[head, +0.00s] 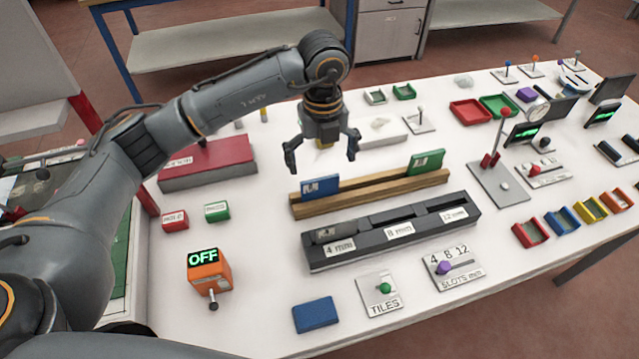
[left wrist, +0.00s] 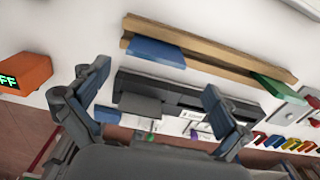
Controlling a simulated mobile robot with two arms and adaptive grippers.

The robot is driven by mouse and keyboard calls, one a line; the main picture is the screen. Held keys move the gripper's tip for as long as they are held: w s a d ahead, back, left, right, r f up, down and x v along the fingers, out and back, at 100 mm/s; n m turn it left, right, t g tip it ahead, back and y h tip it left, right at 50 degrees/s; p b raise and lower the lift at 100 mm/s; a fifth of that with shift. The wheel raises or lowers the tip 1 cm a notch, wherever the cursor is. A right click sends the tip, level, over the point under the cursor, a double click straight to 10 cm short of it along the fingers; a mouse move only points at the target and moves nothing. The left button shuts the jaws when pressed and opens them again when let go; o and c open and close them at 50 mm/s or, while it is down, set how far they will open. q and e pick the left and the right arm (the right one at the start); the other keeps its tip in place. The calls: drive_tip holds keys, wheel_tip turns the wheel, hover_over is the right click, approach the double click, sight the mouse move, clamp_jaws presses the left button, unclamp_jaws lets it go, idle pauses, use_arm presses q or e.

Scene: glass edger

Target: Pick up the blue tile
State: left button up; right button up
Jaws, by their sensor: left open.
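A blue tile (head: 320,187) stands on edge in the left part of a long wooden rack (head: 375,193). It has a pale mark on its face. It also shows in the left wrist view (left wrist: 157,53). A green tile (head: 427,162) stands at the rack's right end. My left gripper (head: 322,160) is open and empty, pointing down, and appears above and behind the blue tile with a gap. In the left wrist view its spread fingers (left wrist: 157,78) show nothing between them. A flat blue block (head: 315,314) lies at the table's front. My right gripper is not seen.
A dark slotted block (head: 395,232) lies in front of the rack. A red box (head: 208,166) stands left. An orange "OFF" box (head: 208,271) with a lever is front left. A "TILES" plate (head: 379,296) and a slot selector (head: 453,268) are at the front.

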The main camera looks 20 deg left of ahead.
sight(320, 188)
use_arm(q)
wheel_tip(320, 188, down, 4)
drive_tip(key=shift+w+r+p, duration=0.1)
drive_tip(key=shift+p, duration=0.25)
drive_tip(key=shift+a+f+p, duration=0.15)
drive_tip(key=shift+f+p, duration=0.15)
drive_tip(key=shift+f, duration=0.1)
drive_tip(key=f, duration=0.1)
drive_tip(key=f+p, duration=0.1)
drive_tip(key=f, duration=0.1)
drive_tip(key=shift+s+a+f, duration=0.1)
drive_tip(key=shift+s+f, duration=0.15)
drive_tip(key=shift+f, duration=0.4)
drive_tip(key=c, duration=1.5)
drive_tip(key=shift+c, duration=0.7)
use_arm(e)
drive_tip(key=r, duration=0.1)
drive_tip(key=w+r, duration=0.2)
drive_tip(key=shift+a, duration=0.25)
use_arm(q)
drive_tip(key=shift+w+r, duration=0.1)
drive_tip(key=shift+r, duration=0.05)
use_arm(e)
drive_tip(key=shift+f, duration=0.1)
